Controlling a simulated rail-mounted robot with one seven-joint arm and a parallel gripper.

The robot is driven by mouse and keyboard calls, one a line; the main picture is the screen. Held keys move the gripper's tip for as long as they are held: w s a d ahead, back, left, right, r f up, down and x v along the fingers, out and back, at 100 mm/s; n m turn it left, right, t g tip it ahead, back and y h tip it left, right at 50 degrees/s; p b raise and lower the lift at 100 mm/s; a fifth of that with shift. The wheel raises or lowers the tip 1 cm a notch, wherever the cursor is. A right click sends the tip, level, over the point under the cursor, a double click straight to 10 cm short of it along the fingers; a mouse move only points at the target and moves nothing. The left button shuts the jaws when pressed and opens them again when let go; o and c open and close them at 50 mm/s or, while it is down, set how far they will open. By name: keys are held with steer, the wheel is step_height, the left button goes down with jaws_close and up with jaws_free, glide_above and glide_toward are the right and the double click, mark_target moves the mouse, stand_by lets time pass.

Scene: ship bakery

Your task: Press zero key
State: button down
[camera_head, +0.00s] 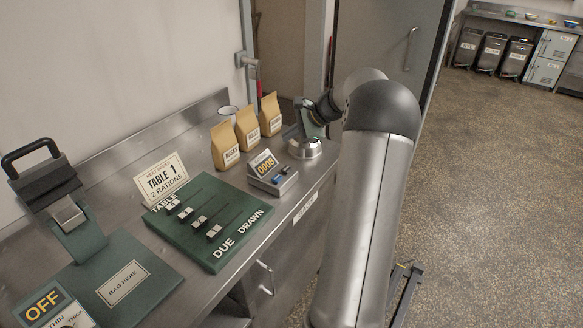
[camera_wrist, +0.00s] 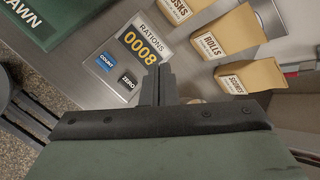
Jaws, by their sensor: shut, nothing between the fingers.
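The rations counter (camera_wrist: 140,38) lies on the steel worktop and its display reads 0008. Its black key marked ZERO (camera_wrist: 127,83) is in plain sight in the wrist view, beside the blue key marked COUNT (camera_wrist: 107,61). The counter also shows in the head view (camera_head: 272,173), to the right of the green board. My gripper (camera_wrist: 159,70) is shut and empty. In the wrist view its fingertips show just right of the ZERO key and below the display; their height above the counter is unclear. In the head view my arm partly hides the gripper.
Paper bags, two marked RUSKS (camera_wrist: 180,8) and ROLLS (camera_wrist: 230,35), stand behind the counter. A green DUE DRAWN board (camera_head: 225,250) with sliders lies to its left.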

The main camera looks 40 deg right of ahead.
mark_target(290, 169)
steer(key=shift+f, duration=0.15)
step_height(290, 169, down, 9)
steer(key=b, duration=0.6)
steer(key=shift+r, duration=0.2)
stand_by(1.8)
steer(key=shift+f+b, duration=0.3)
steer(key=shift+f, duration=0.1)
steer(key=shift+f+b, duration=0.35)
steer(key=shift+f, duration=0.15)
stand_by(0.5)
steer(key=shift+r, duration=0.1)
steer(key=shift+r+p, duration=0.7)
steer(key=shift+r, duration=0.15)
